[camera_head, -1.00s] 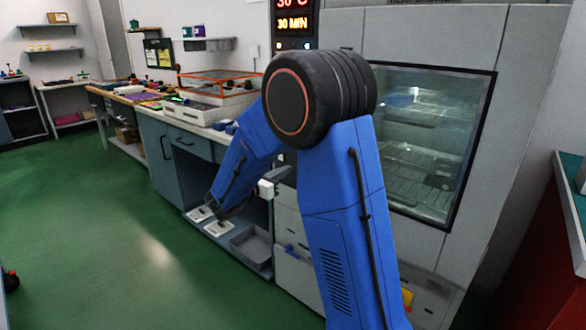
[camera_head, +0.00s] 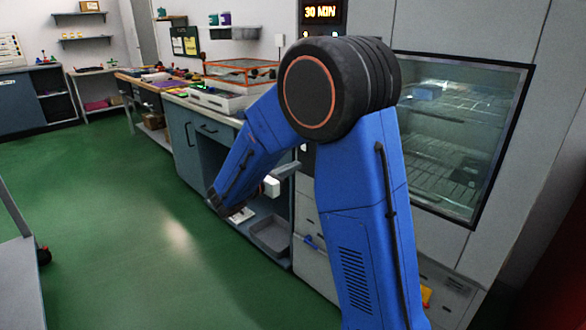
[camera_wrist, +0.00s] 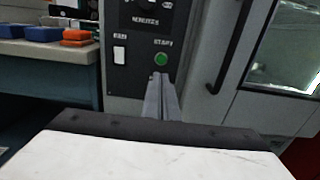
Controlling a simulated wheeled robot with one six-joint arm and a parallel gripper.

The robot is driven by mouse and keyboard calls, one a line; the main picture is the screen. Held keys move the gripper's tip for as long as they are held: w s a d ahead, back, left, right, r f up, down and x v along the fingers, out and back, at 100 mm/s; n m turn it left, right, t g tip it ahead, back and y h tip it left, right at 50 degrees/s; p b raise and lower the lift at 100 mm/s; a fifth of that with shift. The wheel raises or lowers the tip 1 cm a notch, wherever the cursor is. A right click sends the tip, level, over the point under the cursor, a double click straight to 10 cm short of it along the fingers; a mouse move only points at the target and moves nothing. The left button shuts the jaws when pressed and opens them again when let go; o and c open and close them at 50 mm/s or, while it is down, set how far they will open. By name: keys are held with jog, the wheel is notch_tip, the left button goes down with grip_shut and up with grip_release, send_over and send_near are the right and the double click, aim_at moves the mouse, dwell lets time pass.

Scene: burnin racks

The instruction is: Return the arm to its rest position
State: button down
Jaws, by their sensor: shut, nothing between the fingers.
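My blue arm is bent in front of the oven cabinet, with its large black joint high in the head view. My gripper (camera_head: 286,170) shows small and partly hidden behind the arm in the head view, out before the cabinet front. In the wrist view my gripper (camera_wrist: 161,98) is shut and empty, its two grey fingers side by side. They point at the control panel (camera_wrist: 139,80), just below the green start button (camera_wrist: 161,59) in the picture. I cannot tell the gap to the panel. A white switch (camera_wrist: 119,54) sits left of the button.
The oven door window (camera_head: 460,140) is at the right, with racks inside. A workbench (camera_head: 212,105) with bins and a clear case runs to the left. A grey tray (camera_head: 272,238) lies on the low shelf below. Green floor (camera_head: 130,220) is open at left, beside a grey cart (camera_head: 22,270).

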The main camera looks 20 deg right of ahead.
jog(key=shift+d, duration=0.1)
dwell(0.3)
jog(key=s+d+f+m+g+y, duration=0.1)
jog(key=s+d+m+g+y, duration=0.15)
jog(key=s, duration=0.45)
jog(key=s+d+m+g+y, duration=0.1)
jog(key=s+m+y, duration=0.1)
jog(key=s+m, duration=0.35)
jog(key=s+d+f+m+g+y, duration=0.1)
jog(key=s+d+m+g+y, duration=0.1)
jog(key=s, duration=0.7)
jog(key=s+a+f+m+t+y, duration=0.1)
jog(key=s+a+m+t+y, duration=0.3)
jog(key=s+a+m+y, duration=0.6)
jog(key=shift+s+a+f+m, duration=0.4)
jog(key=shift+s+a+m, duration=0.6)
jog(key=shift+s+a, duration=1.4)
jog(key=shift+s+d+y, duration=0.25)
jog(key=shift+s+d, duration=0.2)
jog(key=shift+d, duration=0.05)
